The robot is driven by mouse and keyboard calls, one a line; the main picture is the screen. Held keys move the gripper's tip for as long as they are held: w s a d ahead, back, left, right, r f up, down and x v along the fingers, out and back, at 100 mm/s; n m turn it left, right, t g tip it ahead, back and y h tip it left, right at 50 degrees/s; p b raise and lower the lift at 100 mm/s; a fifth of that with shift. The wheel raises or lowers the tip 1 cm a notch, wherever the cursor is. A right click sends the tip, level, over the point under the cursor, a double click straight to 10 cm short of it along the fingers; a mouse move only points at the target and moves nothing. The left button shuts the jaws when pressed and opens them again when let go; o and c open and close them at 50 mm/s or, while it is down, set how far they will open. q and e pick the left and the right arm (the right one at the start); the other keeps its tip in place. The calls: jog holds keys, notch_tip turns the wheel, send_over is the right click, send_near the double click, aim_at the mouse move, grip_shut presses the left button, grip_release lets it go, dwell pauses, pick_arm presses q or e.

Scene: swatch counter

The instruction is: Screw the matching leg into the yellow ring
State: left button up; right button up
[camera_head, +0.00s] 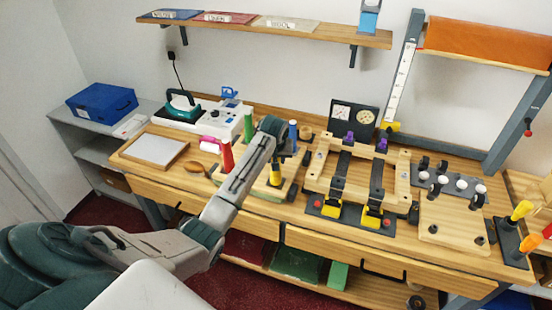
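Several coloured upright legs stand in a low rack (262,192) at the middle of the bench: a red leg (227,156), a green leg (249,124), a blue leg (293,136) and a yellow leg (275,176). My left gripper (284,164) is over the rack, close to the yellow and blue legs. Its fingers are too small and hidden to tell whether it is open or holds a leg. A wooden frame (399,186) lies to the right, held by two dark clamps with yellow ends (330,207). I cannot make out the yellow ring clearly. My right gripper is out of view.
A wooden board (455,222) and a plate with white knobs (450,182) lie right of the frame. A teal-handled device (183,105) and a framed white panel (156,149) are at the left. A shelf (330,36) overhangs the back.

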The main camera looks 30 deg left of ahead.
pick_arm(q)
jog(key=m+h, duration=0.1)
jog(key=m, duration=0.2)
jog(key=m+h, duration=0.1)
jog(key=m, duration=0.2)
jog(key=shift+m+t+h, duration=0.3)
jog(key=o, duration=0.7)
jog(key=shift+o, duration=0.2)
jog(key=n+y, duration=0.1)
jog(key=n, duration=0.2)
jog(key=n+y, duration=0.1)
jog(key=n, duration=0.3)
jog(key=shift+d+g+y, duration=0.1)
jog(key=shift+g+y, duration=0.3)
jog(key=n+g+y, duration=0.1)
jog(key=n, duration=0.3)
jog(key=n+g+y, duration=0.1)
jog(key=n, duration=0.3)
